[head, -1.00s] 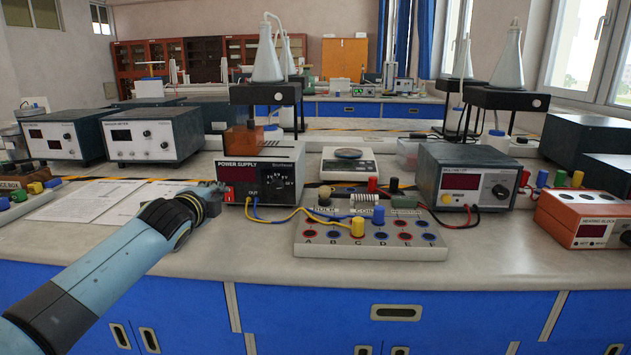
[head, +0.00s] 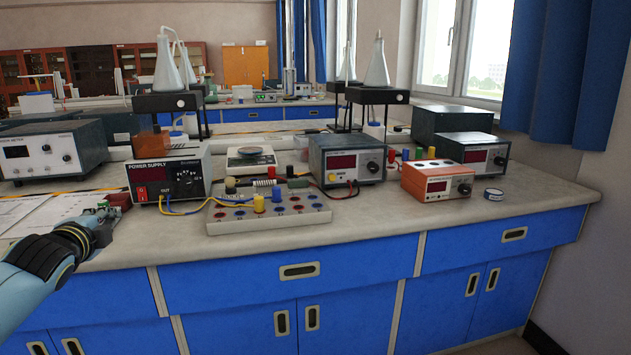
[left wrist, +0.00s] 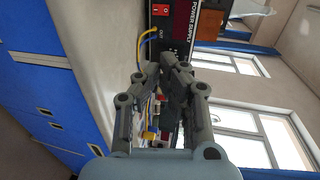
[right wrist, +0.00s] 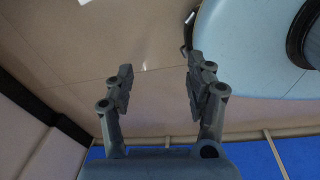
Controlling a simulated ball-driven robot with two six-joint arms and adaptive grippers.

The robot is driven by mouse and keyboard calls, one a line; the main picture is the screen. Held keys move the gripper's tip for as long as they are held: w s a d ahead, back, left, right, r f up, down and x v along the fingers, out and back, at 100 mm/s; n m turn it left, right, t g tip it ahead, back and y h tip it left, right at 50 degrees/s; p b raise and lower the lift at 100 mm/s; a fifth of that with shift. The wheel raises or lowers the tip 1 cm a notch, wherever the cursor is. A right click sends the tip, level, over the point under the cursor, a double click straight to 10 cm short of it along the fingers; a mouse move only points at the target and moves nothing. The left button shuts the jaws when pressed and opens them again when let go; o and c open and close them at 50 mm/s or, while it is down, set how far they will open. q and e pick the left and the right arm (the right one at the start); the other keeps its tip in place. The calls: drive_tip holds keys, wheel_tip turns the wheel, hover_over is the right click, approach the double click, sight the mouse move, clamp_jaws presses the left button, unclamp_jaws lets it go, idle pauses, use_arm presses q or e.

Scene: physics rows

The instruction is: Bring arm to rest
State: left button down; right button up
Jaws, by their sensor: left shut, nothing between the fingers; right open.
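My left gripper (head: 108,212) reaches in from the left, over the front left of the bench near the power supply (head: 170,177). In the left wrist view its fingers (left wrist: 163,68) are together with nothing between them. The power supply also shows beyond them in that view (left wrist: 185,30). My right gripper (right wrist: 160,78) shows only in the right wrist view. Its fingers are apart and empty, with floor behind them.
The terminal board (head: 268,212) with wires sits mid-bench. Blue cabinets (head: 290,272) are below. Open floor lies right of the bench.

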use_arm(q)
drive_tip(key=s+d+f+n+g, duration=0.1)
drive_tip(key=s+d+f+g, duration=0.15)
drive_tip(key=s+f, duration=0.8)
drive_tip(key=s+d+f+n+g+h, duration=0.1)
drive_tip(key=s+f+g, duration=0.2)
drive_tip(key=s+f, duration=0.75)
drive_tip(key=s+d+f+n+g, duration=0.1)
drive_tip(key=s+f+n+g, duration=0.35)
drive_tip(key=f, duration=1.05)
drive_tip(key=s+d+f+n+g, duration=0.1)
drive_tip(key=s+d+f+n, duration=0.1)
drive_tip(key=s, duration=1.1)
drive_tip(key=s+d+f+n+g+h, duration=0.1)
drive_tip(key=s+d+f+n+g, duration=0.1)
drive_tip(key=s+f, duration=0.5)
drive_tip(key=s+d+f+n+g, duration=0.1)
drive_tip(key=s+f+n, duration=0.3)
drive_tip(key=s, duration=1.4)
drive_tip(key=shift+s+d+f+n+g+h, duration=0.35)
drive_tip(key=shift+d+f+h, duration=0.1)
drive_tip(key=shift+d, duration=0.3)
drive_tip(key=shift+w, duration=0.15)
